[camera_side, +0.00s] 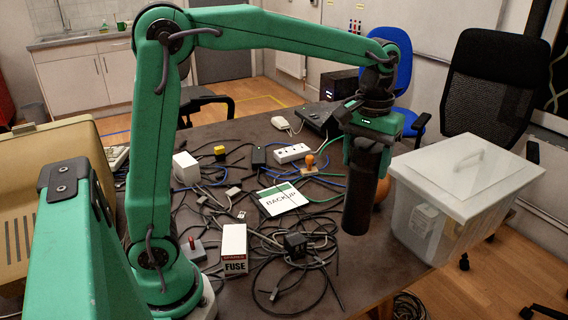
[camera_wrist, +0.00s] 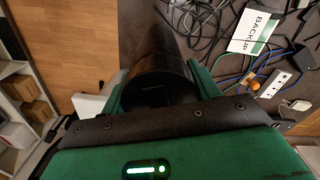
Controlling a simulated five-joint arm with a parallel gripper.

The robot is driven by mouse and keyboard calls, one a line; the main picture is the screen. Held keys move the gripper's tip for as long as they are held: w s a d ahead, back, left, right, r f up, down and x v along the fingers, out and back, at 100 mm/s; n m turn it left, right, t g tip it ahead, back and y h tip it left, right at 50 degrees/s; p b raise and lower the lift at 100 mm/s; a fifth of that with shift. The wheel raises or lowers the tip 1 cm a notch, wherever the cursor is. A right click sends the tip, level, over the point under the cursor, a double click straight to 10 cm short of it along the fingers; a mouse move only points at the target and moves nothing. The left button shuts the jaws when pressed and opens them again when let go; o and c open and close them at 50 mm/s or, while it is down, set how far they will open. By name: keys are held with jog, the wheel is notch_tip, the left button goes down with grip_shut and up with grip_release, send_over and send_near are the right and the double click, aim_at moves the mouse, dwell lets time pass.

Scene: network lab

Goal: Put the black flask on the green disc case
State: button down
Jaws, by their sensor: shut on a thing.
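The black flask (camera_side: 361,203) hangs upright in my gripper (camera_side: 366,150), above the right part of the table. My gripper is shut around its upper part. In the wrist view the dark flask (camera_wrist: 152,52) sits between the two green fingers of my gripper (camera_wrist: 160,92). The green disc case (camera_side: 283,199), with a white label reading BACKUP, lies flat on the table to the left of the flask. It also shows in the wrist view (camera_wrist: 254,32), at the upper right, apart from the flask. The top of the case is clear.
A lidded clear bin (camera_side: 462,190) stands close to the right of the flask. An orange round object (camera_side: 383,188) is partly hidden behind it. A power strip (camera_side: 292,153), an orange-knobbed stamp (camera_side: 310,163), a fuse box (camera_side: 234,249) and many tangled cables surround the case.

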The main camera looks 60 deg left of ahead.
jog(key=s+a+r+n, duration=0.1)
jog(key=s+a+n, duration=0.1)
jog(key=a+n, duration=0.6)
jog(key=s+a+r+n, duration=0.1)
jog(key=s+a+n, duration=0.1)
jog(key=a+n, duration=0.6)
jog(key=a+f+m, duration=0.2)
jog(key=a+f, duration=0.5)
jog(key=a, duration=0.6)
jog(key=shift+s+f, duration=0.25)
jog(key=shift+f, duration=0.15)
jog(key=shift+f, duration=2)
jog(key=shift+c, duration=1.9)
grip_release()
jog(key=shift+f, duration=0.1)
